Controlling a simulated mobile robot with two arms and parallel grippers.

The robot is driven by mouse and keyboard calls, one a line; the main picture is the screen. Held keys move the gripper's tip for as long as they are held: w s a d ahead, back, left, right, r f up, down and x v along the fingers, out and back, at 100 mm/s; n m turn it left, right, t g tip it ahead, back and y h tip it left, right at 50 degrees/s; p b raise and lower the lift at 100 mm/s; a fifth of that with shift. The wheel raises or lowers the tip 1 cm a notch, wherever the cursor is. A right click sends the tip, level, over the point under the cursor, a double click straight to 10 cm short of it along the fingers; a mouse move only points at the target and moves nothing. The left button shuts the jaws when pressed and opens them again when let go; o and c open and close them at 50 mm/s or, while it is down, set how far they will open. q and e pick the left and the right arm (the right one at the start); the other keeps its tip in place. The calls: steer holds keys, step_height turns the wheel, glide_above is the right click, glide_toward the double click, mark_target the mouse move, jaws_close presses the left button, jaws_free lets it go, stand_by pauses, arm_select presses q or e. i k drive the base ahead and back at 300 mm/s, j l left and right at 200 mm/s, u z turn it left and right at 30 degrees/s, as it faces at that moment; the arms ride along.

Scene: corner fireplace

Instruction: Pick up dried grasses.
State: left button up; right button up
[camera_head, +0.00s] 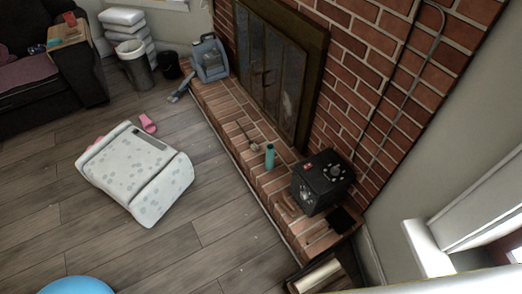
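I cannot make out any dried grasses with certainty. Some thin, stick-like items (248,138) lie on the brick hearth (222,108), left of a teal bottle (270,157); they are too small to tell what they are. Neither of my grippers shows in the head view.
A black boxy device (322,182) stands on the hearth's right part, and a grey-blue appliance (210,58) at its far end. A white patterned padded item (140,172) and a blue round object (77,286) rest on the floor. Bare wood floor (215,225) lies between.

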mark_target(253, 146)
steer(key=i+z, duration=0.1)
steer(key=z, duration=0.65)
steer(key=i+j+z, duration=0.2)
steer(key=j+z, duration=0.2)
steer(key=j, duration=0.2)
steer(key=i+j+z, duration=0.2)
steer(key=j, duration=0.15)
steer(key=k, duration=0.05)
